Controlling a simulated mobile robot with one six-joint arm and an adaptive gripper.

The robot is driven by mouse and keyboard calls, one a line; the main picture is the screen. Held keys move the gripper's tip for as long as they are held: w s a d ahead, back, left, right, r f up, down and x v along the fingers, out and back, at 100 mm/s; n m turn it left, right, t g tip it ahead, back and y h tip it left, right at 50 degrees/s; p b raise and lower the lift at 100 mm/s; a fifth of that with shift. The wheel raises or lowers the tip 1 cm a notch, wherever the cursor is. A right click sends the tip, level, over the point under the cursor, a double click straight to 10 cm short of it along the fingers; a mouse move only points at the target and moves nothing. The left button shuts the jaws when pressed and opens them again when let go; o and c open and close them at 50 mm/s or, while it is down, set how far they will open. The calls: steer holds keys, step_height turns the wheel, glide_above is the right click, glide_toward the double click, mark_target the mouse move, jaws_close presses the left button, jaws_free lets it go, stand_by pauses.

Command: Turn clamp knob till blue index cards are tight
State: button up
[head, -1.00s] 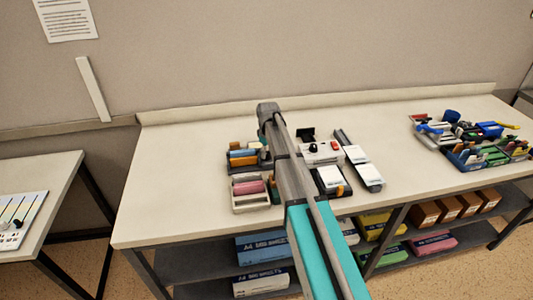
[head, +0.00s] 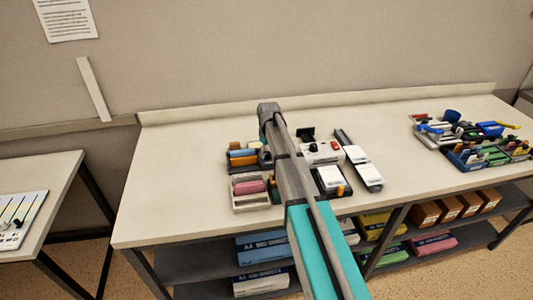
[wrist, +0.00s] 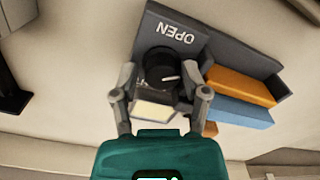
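In the wrist view, a dark grey clamp body (wrist: 222,52) lettered OPEN carries a round black knob (wrist: 160,66) with a white pointer line. Blue index cards (wrist: 240,112) lie beside an orange block (wrist: 240,86) at the right of the clamp. My gripper (wrist: 165,88) is open, with one finger on each side of the knob's near side. Gaps show between the fingers and the knob, so I see no grip on it. In the head view, the clamp is at the left of the desk group, partly hidden by my arm.
A tray with a pink block (head: 250,187) stands in front of the clamp. Filled trays (head: 480,154) stand at the far right. The left part of the bench (head: 170,190) is clear.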

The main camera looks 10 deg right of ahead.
steer(key=shift+r, duration=0.2)
stand_by(0.5)
steer(key=shift+d+r+n+p, duration=0.15)
steer(key=shift+r+n+p, duration=0.3)
steer(key=shift+p, duration=0.2)
steer(key=s+d+r+n+t+y+p, duration=0.1)
steer(key=d+r+n+y+p, duration=0.3)
steer(key=r+n+p, duration=0.6)
steer(key=shift+d+r, duration=0.6)
steer(key=shift+r, duration=0.25)
steer(key=shift+f, duration=0.15)
steer(key=b+x, duration=1.2)
steer(key=x, duration=0.1)
steer(key=shift+a+f+b, duration=0.2)
steer(key=shift+a+b, duration=0.05)
steer(key=shift+b, duration=0.05)
